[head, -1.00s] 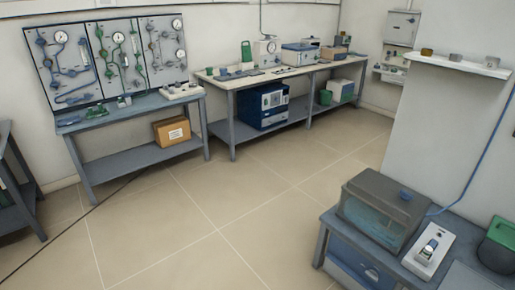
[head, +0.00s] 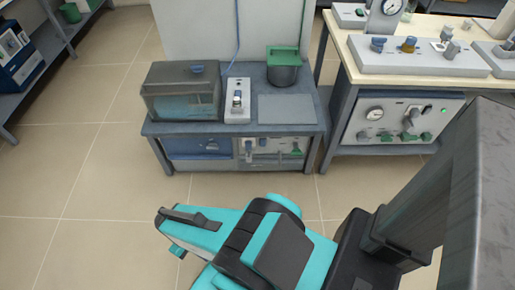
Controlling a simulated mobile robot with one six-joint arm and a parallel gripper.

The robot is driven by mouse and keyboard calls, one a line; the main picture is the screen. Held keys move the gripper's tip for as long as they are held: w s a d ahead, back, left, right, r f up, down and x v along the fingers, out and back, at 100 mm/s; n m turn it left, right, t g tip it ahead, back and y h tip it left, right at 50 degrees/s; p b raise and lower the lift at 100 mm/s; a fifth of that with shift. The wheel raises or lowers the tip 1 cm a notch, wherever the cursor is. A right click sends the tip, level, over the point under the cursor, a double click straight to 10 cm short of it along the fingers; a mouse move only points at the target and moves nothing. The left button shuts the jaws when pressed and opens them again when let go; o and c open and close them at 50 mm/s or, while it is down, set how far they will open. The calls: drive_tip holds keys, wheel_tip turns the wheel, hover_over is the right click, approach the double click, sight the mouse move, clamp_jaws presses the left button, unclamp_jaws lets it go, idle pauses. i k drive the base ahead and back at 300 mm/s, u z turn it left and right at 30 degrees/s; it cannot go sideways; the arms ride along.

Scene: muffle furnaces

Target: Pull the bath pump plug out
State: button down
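A small grey-white piece, which may be the bath pump plug (head: 237,98), stands on a white box (head: 236,115) on the low grey bench. A blue cord (head: 237,45) hangs down the wall behind the box. Where the cord ends is too small to tell. The water bath (head: 183,95), a grey-lidded tank with blue-tinted water, stands just left of the box. My teal and black arm reaches leftward across the foreground, with my gripper (head: 178,233) low in front of the bench, apart from everything on it. Its fingers are not clear enough to show open or shut.
A dark pot with a green top (head: 283,66) and a flat grey plate (head: 287,108) are on the bench's right part. Panels with knobs (head: 270,150) sit below its top. A taller bench (head: 400,90) with gauge equipment stands at right. The floor (head: 90,180) at left is clear.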

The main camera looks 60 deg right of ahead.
sight(248, 144)
drive_tip(key=u, duration=0.7)
drive_tip(key=k, duration=0.15)
drive_tip(key=z, duration=2.55)
drive_tip(key=k, duration=0.55)
drive_tip(key=u, duration=0.2)
drive_tip(key=i, duration=0.55)
drive_tip(key=z, duration=0.1)
